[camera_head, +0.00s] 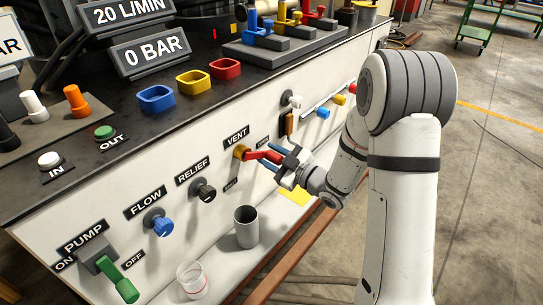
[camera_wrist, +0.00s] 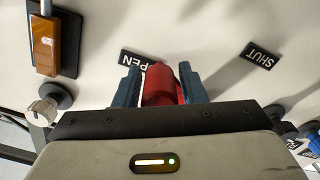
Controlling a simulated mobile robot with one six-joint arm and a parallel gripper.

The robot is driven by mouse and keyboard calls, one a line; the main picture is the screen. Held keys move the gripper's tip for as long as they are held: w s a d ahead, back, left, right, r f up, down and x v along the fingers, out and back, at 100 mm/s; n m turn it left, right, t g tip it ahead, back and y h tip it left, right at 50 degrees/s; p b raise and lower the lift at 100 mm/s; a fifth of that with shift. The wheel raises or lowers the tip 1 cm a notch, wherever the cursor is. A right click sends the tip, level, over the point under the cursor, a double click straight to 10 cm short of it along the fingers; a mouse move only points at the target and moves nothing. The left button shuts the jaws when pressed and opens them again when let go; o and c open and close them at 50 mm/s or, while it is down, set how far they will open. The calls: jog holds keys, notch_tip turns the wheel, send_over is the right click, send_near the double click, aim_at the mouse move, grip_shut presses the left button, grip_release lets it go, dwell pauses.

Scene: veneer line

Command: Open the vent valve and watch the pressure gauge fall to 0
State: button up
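The vent valve has a red lever handle (camera_head: 262,155) on a yellow body (camera_head: 240,151), under the VENT label (camera_head: 236,137). My gripper (camera_head: 271,156) has its blue fingers on either side of the handle's end. In the wrist view the red handle (camera_wrist: 160,84) sits between the fingers with no clear gap, so the gripper looks shut on it. The handle overlaps the OPEN label (camera_wrist: 134,62); the SHUT label (camera_wrist: 259,56) is off to the right. The pressure display (camera_head: 150,51) on the bench top reads 0 BAR.
The flow display (camera_head: 126,10) reads 20 L/MIN. The relief knob (camera_head: 204,191), blue flow knob (camera_head: 158,223) and green pump lever (camera_head: 117,279) are left of the vent. A grey cup (camera_head: 246,228) and a clear beaker (camera_head: 192,280) stand on the ledge below.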

grip_shut()
jog(key=shift+w, duration=0.1)
jog(key=shift+w+d+r+n+b, duration=0.2)
jog(key=shift+r+n+b, duration=0.25)
jog(key=shift+n+b, duration=0.45)
jog(key=shift+w+d+r+n+b, duration=0.1)
jog(key=shift+r+n+b, duration=0.7)
jog(key=shift+b, duration=0.4)
jog(key=shift+r+n+b, duration=1)
jog(key=shift+n+b, duration=0.05)
jog(key=shift+n, duration=0.25)
jog(key=shift+w+r, duration=0.1)
jog(key=shift+o, duration=1.6)
grip_release()
